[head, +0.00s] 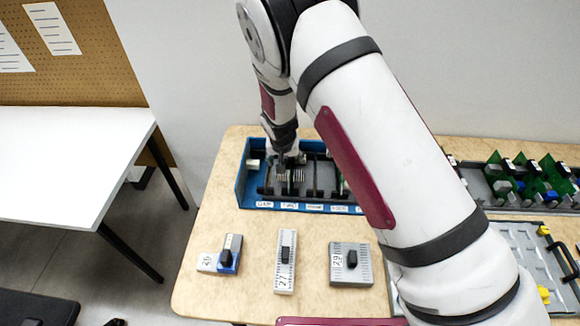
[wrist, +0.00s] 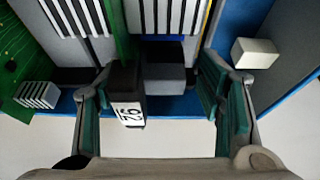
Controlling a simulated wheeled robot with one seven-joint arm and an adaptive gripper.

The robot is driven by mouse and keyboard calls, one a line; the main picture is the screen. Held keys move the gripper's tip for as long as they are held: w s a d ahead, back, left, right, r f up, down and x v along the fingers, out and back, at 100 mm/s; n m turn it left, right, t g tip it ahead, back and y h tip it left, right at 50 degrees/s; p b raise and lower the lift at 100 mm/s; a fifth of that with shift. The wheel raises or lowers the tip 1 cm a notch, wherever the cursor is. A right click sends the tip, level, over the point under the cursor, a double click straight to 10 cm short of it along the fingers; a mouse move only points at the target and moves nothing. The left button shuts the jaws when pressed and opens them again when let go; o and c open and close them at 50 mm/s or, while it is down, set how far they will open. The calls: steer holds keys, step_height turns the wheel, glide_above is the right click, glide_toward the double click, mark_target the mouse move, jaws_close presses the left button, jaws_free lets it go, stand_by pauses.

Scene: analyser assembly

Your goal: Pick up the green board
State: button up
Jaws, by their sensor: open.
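I see no contact. A second green board (wrist: 28,45) shows its face at the upper left, outside the fingers. In the head view my gripper (head: 284,160) is over the blue-sided case (head: 242,185); the board there is too small to make out.
A white block (wrist: 255,53) lies right of the right finger. Three small modules, one labelled 27 (head: 285,262), stand on the wooden table (head: 225,215) in front of the case. A rack of green boards (head: 530,178) stands at the right. My arm hides the middle of the table.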

steer(key=shift+w+f, duration=0.25)
steer(key=shift+f, duration=0.3)
steer(key=c, duration=1.2)
steer(key=shift+r, duration=0.25)
steer(key=shift+c, duration=0.7)
step_height(320, 180, up, 18)
steer(key=shift+f+b, duration=0.2)
steer(key=shift+b, duration=0.75)
steer(key=o, duration=0.6)
steer(key=c, duration=0.4)
